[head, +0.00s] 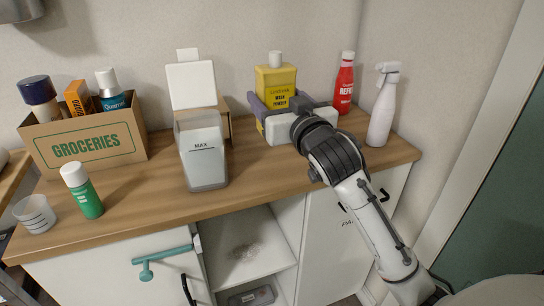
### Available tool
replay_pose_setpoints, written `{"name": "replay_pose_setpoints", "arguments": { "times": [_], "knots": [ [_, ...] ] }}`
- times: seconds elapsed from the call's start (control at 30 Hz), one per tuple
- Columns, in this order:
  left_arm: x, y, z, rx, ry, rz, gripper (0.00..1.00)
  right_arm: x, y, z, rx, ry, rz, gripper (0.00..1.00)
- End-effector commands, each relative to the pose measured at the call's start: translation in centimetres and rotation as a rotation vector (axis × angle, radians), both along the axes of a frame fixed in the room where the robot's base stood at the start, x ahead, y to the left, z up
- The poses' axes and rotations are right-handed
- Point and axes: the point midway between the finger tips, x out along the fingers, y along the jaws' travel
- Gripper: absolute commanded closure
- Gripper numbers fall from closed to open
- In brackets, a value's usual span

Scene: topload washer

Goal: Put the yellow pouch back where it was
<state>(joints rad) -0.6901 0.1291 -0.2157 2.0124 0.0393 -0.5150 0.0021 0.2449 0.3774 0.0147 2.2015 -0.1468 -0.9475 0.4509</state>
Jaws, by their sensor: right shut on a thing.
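The yellow pouch (276,82), labelled wash powder and topped with a white cap, stands upright at the back of the wooden counter near the wall. My right gripper (277,103) reaches in from the lower right and is shut on the pouch, with a finger at each side of it. The gripper body hides the pouch's lower part, so I cannot tell whether its base touches the counter. My left gripper is not in view.
A red bottle (344,85) and a white spray bottle (383,108) stand right of the pouch. A clear MAX container (204,155) stands left. Further left are a groceries box (90,141), a green bottle (84,194) and a measuring cup (35,213). The front middle counter is clear.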

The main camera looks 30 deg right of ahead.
Motion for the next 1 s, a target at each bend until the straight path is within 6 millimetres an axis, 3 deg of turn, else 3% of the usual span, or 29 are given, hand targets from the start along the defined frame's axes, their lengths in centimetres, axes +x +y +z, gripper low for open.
{"name": "replay_pose_setpoints", "arguments": {
  "times": [0.2, 0.47, 0.7, 1.0],
  "knots": [
    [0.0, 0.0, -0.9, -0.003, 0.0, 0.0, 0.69, -0.1, 0.0, -3.8, -0.003, -0.003, 0.001, 0.92],
    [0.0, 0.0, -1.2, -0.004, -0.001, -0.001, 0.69, -0.1, 0.1, -5.5, -0.002, -0.006, 0.002, 0.92],
    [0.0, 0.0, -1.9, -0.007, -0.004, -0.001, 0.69, -0.1, 0.1, -8.4, -0.003, -0.005, 0.002, 0.92],
    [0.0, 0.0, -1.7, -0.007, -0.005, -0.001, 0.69, -0.1, 0.1, -8.5, -0.003, -0.009, 0.002, 0.92]
  ]
}}
